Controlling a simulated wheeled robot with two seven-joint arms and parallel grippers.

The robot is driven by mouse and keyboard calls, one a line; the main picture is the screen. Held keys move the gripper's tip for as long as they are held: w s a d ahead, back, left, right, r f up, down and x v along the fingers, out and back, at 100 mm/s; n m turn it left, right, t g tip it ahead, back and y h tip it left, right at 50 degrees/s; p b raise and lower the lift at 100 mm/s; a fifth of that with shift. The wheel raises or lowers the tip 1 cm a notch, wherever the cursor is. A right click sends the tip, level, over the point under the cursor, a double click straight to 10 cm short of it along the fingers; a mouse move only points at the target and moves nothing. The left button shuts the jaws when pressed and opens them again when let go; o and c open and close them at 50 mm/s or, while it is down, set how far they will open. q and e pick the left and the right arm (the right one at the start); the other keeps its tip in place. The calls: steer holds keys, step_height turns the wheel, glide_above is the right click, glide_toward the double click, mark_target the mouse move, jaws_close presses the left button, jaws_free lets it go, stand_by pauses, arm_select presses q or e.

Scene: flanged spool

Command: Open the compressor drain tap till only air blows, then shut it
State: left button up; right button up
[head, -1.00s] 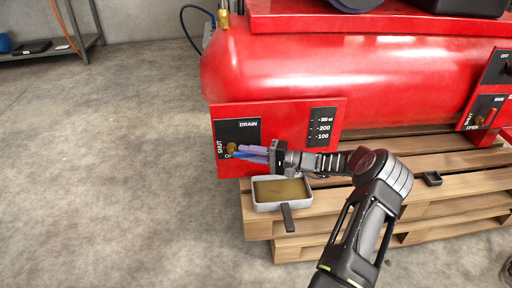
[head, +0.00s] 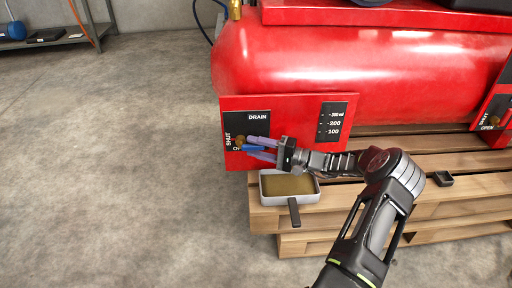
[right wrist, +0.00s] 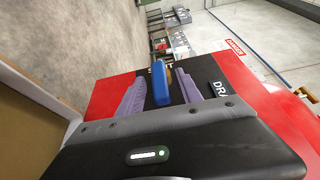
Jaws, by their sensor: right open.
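The drain tap is a brass valve (head: 240,141) with a blue lever (head: 254,149) on the black DRAIN plate (head: 258,128) of the red panel. The lever lies about level, pointing right from the valve. My right gripper (head: 259,147) is open, its purple fingers above and below the lever. In the right wrist view, the blue lever (right wrist: 160,82) stands between the spread fingers with gaps on both sides. A pale tray (head: 272,203) with murky brown liquid sits on the pallet below. No stream from the tap can be made out. My left gripper is out of view.
The red compressor tank (head: 360,75) stands on a wooden pallet (head: 420,215). A gauge plate marked in ml (head: 332,122) is right of the tap. Another tap plate (head: 492,118) is at the far right. The floor on the left is clear up to a shelf (head: 60,42).

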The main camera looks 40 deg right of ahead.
steer(key=shift+s+d, duration=0.35)
steer(key=shift+s, duration=0.15)
steer(key=p+v, duration=0.2)
steer(key=v, duration=0.4)
steer(key=shift+s+d, duration=0.1)
steer(key=shift+s, duration=0.2)
